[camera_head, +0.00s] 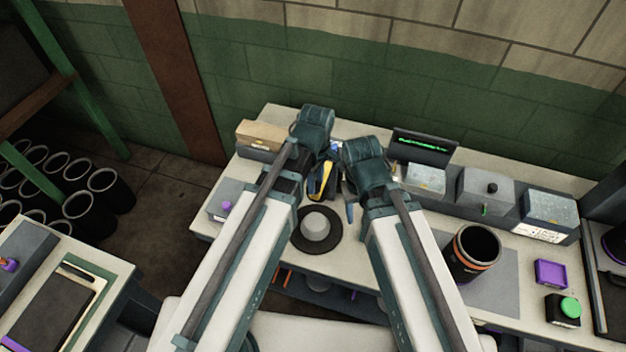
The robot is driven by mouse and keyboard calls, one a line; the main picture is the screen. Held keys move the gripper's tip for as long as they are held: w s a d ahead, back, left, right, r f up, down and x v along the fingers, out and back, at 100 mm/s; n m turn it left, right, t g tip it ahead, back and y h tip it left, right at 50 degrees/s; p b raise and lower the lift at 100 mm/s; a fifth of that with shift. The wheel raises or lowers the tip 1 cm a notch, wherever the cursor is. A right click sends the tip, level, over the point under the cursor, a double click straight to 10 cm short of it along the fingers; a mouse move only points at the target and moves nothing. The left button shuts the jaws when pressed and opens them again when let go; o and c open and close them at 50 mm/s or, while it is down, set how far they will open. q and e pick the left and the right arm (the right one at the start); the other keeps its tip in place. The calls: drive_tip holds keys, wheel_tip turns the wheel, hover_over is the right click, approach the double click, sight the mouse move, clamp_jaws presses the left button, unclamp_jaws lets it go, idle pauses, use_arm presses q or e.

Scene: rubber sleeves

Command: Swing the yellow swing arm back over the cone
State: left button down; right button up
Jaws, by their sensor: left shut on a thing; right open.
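The yellow swing arm (326,174) shows between my two wrists, behind the cone, partly hidden by my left arm. The grey cone (316,226) stands on a dark round base (316,246) near the table's front edge, and nothing covers its top. My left gripper (318,184) is at the yellow swing arm and shut on it; its fingertips are mostly hidden. My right gripper (349,208) is open, to the right of the swing arm and above the cone's right side, apart from the cone.
A black cup with an orange band (473,252) stands on a grey mat at right. A purple tray (550,273) and a green button box (567,309) lie farther right. Grey boxes (485,190) and a small screen (424,146) line the back. A cardboard box (260,136) is at back left.

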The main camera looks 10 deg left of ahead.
use_arm(q)
drive_tip(key=shift+d, duration=0.1)
idle(0.3)
drive_tip(key=c, duration=0.5)
unclamp_jaws()
drive_tip(key=shift+c, duration=0.2)
drive_tip(key=shift+r, duration=0.1)
wheel_tip(320, 180, up, 14)
drive_tip(key=p, duration=1.3)
drive_tip(key=shift+f+p, duration=0.2)
drive_tip(key=shift+p, duration=0.2)
